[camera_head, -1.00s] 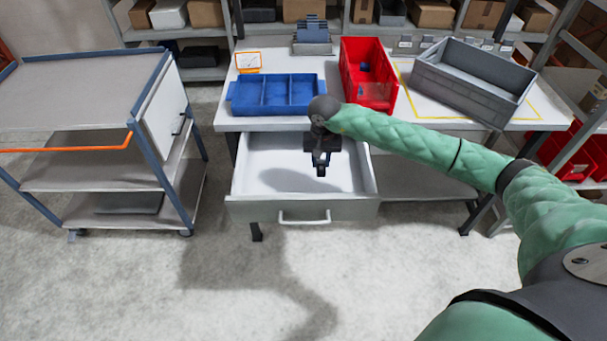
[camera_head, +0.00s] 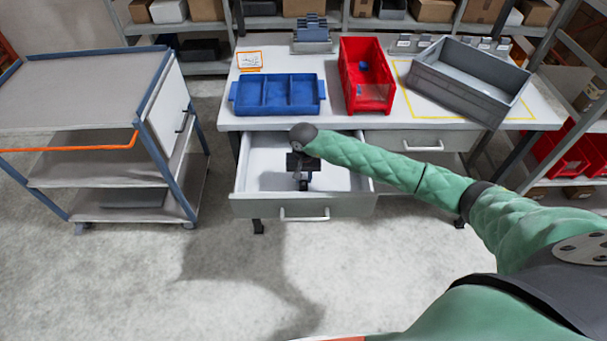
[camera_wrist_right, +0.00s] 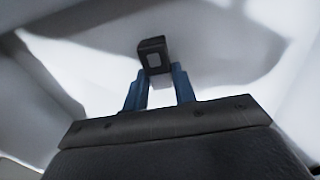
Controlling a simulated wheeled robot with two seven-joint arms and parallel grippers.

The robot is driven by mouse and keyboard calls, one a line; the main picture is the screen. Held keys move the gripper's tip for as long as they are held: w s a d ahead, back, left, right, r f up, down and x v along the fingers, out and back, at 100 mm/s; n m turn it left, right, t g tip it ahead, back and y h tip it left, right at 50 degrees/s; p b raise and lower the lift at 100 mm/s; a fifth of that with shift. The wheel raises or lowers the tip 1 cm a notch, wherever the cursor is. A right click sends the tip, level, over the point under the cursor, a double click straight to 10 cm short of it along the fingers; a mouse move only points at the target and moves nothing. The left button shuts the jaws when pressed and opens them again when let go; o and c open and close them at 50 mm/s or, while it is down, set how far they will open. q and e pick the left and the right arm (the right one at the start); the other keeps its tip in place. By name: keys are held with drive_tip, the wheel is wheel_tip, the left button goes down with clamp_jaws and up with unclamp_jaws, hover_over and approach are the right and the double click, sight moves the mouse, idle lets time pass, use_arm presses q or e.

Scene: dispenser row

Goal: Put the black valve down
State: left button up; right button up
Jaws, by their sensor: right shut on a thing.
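The black valve (camera_wrist_right: 153,52) shows in the right wrist view as a dark, square-ended piece with a pale face, at the tips of two blue fingers. My right gripper (camera_wrist_right: 159,80) is shut on it. In the head view my right gripper (camera_head: 302,174) points down inside the open white drawer (camera_head: 255,165), near its middle. The valve is a small dark shape (camera_head: 303,186) at the gripper's lower end there. I cannot tell whether it touches the drawer floor. My left gripper is not in view.
The drawer floor is otherwise bare where visible. On the table (camera_head: 450,115) above are a blue divided tray (camera_head: 278,110), a red bin (camera_head: 349,85) and a grey crate (camera_head: 455,92). A closed drawer (camera_head: 460,140) is to the right. A grey cart (camera_head: 75,85) stands left.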

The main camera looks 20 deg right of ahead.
drive_tip(key=shift+f, duration=0.15)
drive_tip(key=shift+f, duration=0.1)
idle(0.4)
drive_tip(key=o, duration=1)
